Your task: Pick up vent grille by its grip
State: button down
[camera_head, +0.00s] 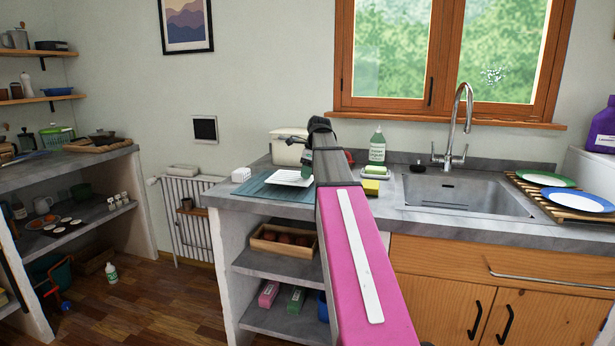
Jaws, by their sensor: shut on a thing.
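The vent grille (289,178) appears to be the flat white plate at the left end of the counter. It lies on or just above a teal mat (262,189); I cannot tell which. My gripper (306,171) points down at the right end of the grille and is shut on it. The grip itself is hidden by the fingers. My pink and grey arm covers part of the counter right of the grille.
A dark, white-framed square opening (205,130) is in the wall above the radiator (186,215). A small white block (241,175) stands left of the mat. A cream container (288,148) is behind it.

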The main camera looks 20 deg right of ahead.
jog(key=shift+r, duration=3.55)
